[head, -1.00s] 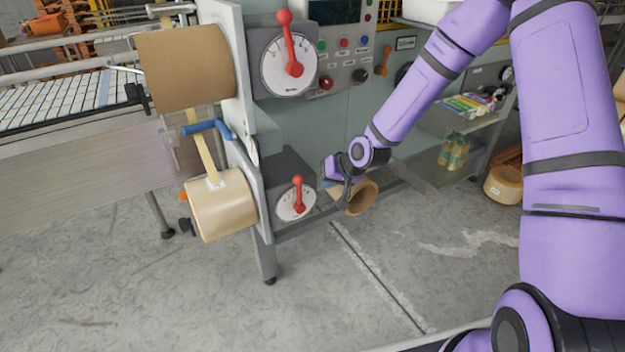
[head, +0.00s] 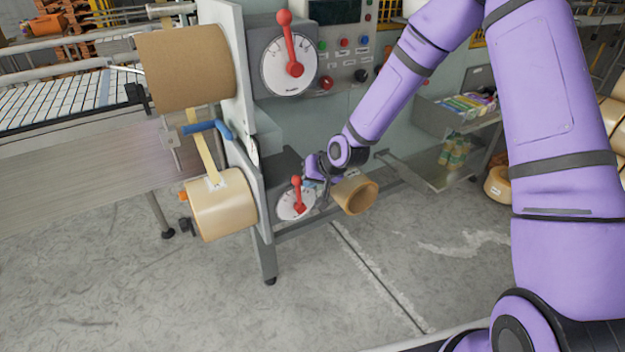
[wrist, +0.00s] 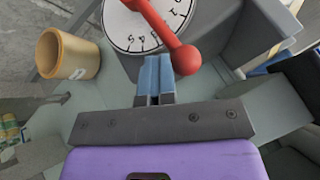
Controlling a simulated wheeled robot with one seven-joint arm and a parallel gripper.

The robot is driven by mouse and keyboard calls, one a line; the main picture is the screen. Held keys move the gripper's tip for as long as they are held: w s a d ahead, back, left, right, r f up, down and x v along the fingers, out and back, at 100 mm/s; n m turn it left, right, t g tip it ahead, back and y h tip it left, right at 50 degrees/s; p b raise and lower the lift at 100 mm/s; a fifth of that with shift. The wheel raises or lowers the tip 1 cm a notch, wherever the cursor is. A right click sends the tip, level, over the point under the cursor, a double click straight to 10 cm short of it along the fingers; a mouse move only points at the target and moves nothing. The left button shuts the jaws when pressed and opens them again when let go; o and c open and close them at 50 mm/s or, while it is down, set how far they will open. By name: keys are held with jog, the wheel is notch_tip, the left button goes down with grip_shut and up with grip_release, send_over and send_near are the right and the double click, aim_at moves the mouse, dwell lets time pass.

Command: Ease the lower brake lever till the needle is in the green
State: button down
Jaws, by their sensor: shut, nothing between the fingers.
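The lower brake lever (head: 297,193) is red with a round knob and stands nearly upright in front of its white dial (head: 286,212). In the wrist view the lever (wrist: 160,28) crosses the dial (wrist: 125,32), and its knob (wrist: 187,60) is near the fingertips. My gripper (head: 318,196) is just right of the lever in the head view; its blue fingers (wrist: 154,62) are shut with nothing between them. They are close beside the knob; I cannot tell whether they touch it. No needle or green band can be made out.
An upper red lever (head: 289,42) stands on a similar dial (head: 274,72) above. Tape rolls (head: 187,68) and (head: 222,204) hang at the left. A tan hollow core (head: 362,196) sits just right of my gripper. The floor in front is open.

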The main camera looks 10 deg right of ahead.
jog(key=shift+s+a, duration=0.1)
jog(key=shift+a, duration=0.15)
jog(key=shift+r, duration=0.1)
jog(key=v, duration=1)
jog(key=shift+s+d+r, duration=0.15)
jog(key=shift+r, duration=0.1)
jog(key=c, duration=1.8)
grip_release()
jog(key=shift+c, duration=0.2)
